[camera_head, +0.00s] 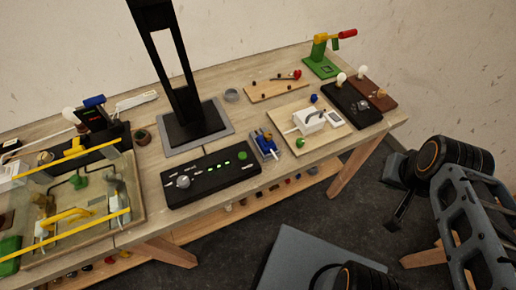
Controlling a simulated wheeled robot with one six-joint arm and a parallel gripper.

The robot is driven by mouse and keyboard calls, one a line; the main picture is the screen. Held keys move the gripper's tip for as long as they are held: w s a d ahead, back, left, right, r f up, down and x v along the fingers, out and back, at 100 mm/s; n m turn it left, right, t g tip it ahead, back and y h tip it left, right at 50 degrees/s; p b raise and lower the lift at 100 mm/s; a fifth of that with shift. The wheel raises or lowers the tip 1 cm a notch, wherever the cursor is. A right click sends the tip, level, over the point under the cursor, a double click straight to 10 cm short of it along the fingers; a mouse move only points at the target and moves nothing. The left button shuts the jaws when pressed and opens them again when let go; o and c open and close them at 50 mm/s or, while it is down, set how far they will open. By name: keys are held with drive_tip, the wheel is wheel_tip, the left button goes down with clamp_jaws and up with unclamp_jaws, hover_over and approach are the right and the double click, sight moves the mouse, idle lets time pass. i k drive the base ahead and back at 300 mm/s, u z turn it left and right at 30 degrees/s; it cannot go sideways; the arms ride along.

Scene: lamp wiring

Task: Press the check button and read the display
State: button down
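A black control box (207,193) lies near the front edge of the wooden table. It has a silver knob (183,181), a row of green lit marks (214,165) and a round green button (242,156). The lit marks are too small to read. A second green button (300,142) sits on a light wooden board to the right; I cannot tell from labels which is the check button. My gripper (399,205) appears at the right, off the table's front edge and apart from both buttons. Its fingers are dark and not clear enough to judge.
A tall black stand (190,125) rises behind the control box. A clear-walled station with yellow bars (75,228) stands at the left. A small blue device (266,145) sits beside the box. Bulb holders and a green stand (322,67) fill the right end.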

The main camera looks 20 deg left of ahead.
sight(243, 156)
drive_tip(key=k, duration=0.85)
drive_tip(key=u, duration=1.5)
drive_tip(key=i, duration=0.45)
drive_tip(key=z, duration=0.05)
